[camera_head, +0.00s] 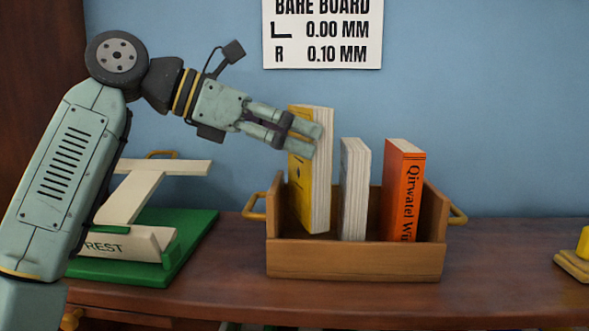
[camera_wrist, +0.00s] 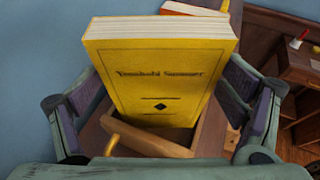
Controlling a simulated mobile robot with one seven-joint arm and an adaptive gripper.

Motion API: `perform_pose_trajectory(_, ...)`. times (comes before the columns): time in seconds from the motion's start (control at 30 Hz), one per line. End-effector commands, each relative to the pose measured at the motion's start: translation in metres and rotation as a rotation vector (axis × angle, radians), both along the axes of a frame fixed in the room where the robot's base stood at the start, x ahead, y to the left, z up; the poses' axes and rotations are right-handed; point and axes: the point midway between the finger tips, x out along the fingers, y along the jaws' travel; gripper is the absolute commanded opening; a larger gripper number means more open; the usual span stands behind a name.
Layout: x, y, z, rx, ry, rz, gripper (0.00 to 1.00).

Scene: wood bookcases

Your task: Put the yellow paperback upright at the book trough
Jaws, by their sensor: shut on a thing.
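The yellow paperback (camera_head: 312,190) stands nearly upright inside the left end of the wooden book trough (camera_head: 355,262). My gripper (camera_head: 305,135) is shut on the upper part of the yellow paperback, coming from the left. In the wrist view the yellow cover (camera_wrist: 160,75) faces the camera between my two fingers, and the trough's end wall (camera_wrist: 150,142) and a yellow handle show below it.
A white-paged book (camera_head: 354,190) and an orange book (camera_head: 403,190) stand in the trough to the right. A green stand (camera_head: 190,250) with a cream rest is left of the trough. A sign (camera_head: 322,35) hangs on the wall.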

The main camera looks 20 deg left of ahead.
Motion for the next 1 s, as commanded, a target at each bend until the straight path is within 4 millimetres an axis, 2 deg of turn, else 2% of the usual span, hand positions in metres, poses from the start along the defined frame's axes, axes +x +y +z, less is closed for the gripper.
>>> perform_pose_trajectory(0.17, 0.000, 0.000, -0.014, -0.001, -0.001, 0.000, 0.46)
perform_pose_trajectory(0.4, 0.000, 0.001, -0.047, -0.001, 0.000, 0.001, 0.46)
perform_pose_trajectory(0.67, 0.000, 0.000, -0.055, 0.000, 0.000, 0.000, 0.46)
perform_pose_trajectory(0.7, 0.000, 0.000, -0.055, 0.001, 0.002, -0.001, 0.90)
perform_pose_trajectory(0.87, 0.000, 0.000, -0.055, 0.002, 0.001, 0.000, 1.00)
perform_pose_trajectory(1.0, 0.000, 0.000, -0.055, 0.001, 0.001, 0.000, 1.00)
